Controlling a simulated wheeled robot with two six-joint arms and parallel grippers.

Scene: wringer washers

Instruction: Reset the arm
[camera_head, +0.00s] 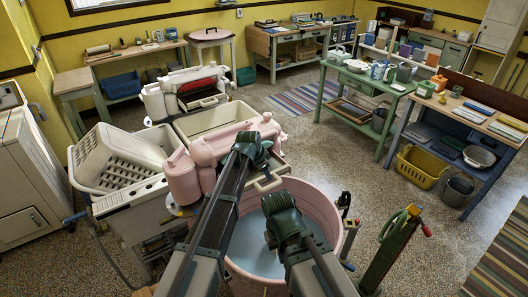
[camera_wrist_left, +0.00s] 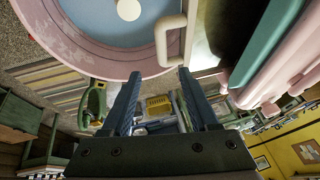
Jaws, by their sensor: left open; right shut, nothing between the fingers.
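My left arm (camera_head: 222,200) reaches forward from the bottom of the head view, past the pink wringer head (camera_head: 225,143). Its fingers are hidden there. In the left wrist view my left gripper (camera_wrist_left: 160,75) is open and empty, with its two dark fingers apart. A white handle (camera_wrist_left: 170,38) is just beyond the fingertips; I cannot tell whether they touch. My right arm (camera_head: 318,270) is bent over the pink tub (camera_head: 327,218). My right gripper (camera_head: 270,240) is shut and empty above the bluish water, small and partly hidden by the wrist.
A white basket (camera_head: 112,158) stands left of the wringer. A second wringer washer (camera_head: 187,90) is behind it. A green table (camera_head: 355,103) and a blue table (camera_head: 440,125) hold goods at right. Open floor lies at centre right.

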